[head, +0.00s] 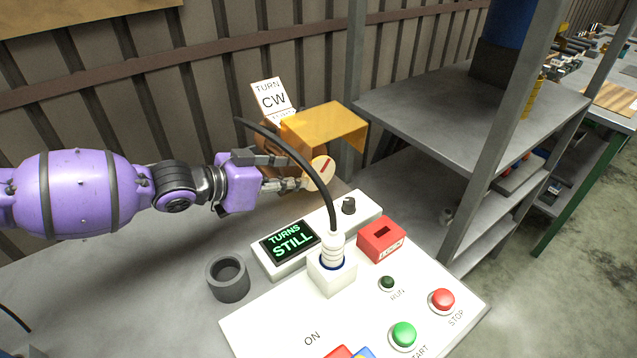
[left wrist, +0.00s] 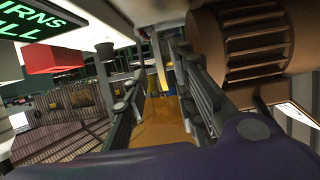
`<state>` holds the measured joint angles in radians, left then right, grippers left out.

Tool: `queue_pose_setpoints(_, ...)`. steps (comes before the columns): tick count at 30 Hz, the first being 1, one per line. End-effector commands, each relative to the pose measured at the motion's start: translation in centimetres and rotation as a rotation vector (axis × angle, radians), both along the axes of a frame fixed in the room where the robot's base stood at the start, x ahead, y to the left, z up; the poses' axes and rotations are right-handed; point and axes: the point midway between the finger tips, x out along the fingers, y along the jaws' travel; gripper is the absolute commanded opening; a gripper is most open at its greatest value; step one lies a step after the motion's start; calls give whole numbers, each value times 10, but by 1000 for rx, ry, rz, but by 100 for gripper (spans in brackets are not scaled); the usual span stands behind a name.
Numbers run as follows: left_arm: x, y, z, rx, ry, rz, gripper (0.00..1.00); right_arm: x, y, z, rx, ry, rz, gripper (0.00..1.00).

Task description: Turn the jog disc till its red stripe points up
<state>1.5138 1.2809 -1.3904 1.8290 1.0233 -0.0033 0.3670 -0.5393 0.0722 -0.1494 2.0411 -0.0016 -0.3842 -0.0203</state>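The jog disc (head: 318,178) is a cream round face with a red stripe (head: 327,165) at the end of the brown motor, partly under the yellow guard. In the head view the stripe slants up and to the right. My left gripper (head: 283,172) comes in from the left, its fingertips close to the disc's left side. Contact cannot be told. In the left wrist view its two fingers (left wrist: 160,100) stand apart with nothing clearly between them. The brown ribbed motor body (left wrist: 245,45) is beside the right finger there. The disc's face is not clear in that view. My right gripper is out of view.
A card (head: 272,98) reads "TURN CW". The display (head: 290,241) reads "TURNS STILL". A black cable (head: 290,150) arches close past the disc into a white socket (head: 331,275). The yellow guard (head: 327,124) overhangs the disc. A grey cup (head: 228,279) stands left of the button panel.

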Motion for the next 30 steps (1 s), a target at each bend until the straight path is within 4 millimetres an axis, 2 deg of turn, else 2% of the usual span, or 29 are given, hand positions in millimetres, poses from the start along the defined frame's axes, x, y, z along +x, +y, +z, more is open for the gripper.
queue_pose_setpoints(15,37,-52,-26,0,0,-1,25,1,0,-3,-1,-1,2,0)
queue_pose_setpoints(26,42,-58,-29,-1,-1,0,25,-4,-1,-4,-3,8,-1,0)
queue_pose_setpoints(27,42,-58,-29,-1,-1,0,24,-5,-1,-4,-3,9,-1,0)
queue_pose_setpoints(30,42,-58,-29,-1,-1,0,11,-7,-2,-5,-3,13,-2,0)
